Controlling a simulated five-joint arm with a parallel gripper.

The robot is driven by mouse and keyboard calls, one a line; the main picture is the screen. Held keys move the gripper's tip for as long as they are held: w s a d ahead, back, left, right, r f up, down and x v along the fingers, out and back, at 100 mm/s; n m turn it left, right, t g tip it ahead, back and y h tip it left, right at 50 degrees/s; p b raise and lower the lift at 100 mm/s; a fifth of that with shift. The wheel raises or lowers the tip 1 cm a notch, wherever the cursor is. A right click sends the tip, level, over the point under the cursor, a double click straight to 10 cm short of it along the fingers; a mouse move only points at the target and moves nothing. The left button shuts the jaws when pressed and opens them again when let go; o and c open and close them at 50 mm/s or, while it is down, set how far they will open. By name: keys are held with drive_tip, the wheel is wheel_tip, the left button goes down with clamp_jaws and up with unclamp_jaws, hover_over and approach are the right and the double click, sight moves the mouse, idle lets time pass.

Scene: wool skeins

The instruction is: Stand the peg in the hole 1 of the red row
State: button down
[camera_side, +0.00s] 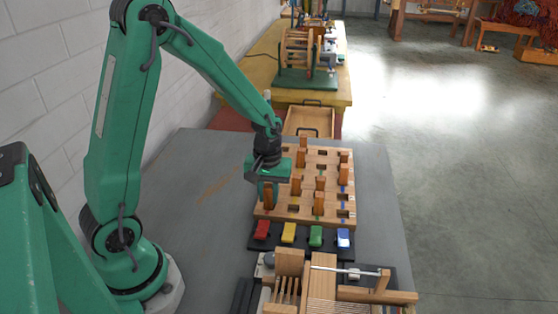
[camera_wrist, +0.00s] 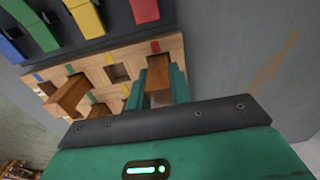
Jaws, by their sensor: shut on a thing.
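My gripper (camera_side: 268,187) is shut on an orange-brown wooden peg (camera_side: 268,197). The peg is upright over the near left corner of the wooden peg board (camera_side: 275,216). In the wrist view the peg (camera_wrist: 158,72) shows between the green fingers of my gripper (camera_wrist: 157,92). It lines up with the red mark (camera_wrist: 155,46) at the board edge, at the end of the red row. The peg's lower end and the hole under it are hidden, so I cannot tell whether it is in the hole.
Other pegs (camera_side: 320,184) stand in several holes of the board. An empty hole (camera_wrist: 117,73) is beside the held peg. Red (camera_side: 262,229), yellow (camera_side: 289,232), green (camera_side: 316,236) and blue (camera_side: 343,238) blocks lie along the board's near edge. A wooden loom-like frame (camera_side: 322,284) stands in front.

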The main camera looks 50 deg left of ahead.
drive_tip(key=shift+f, duration=0.5)
idle(1.1)
drive_tip(key=c, duration=0.8)
unclamp_jaws()
drive_tip(key=shift+o, duration=0.2)
drive_tip(key=shift+r, duration=3.75)
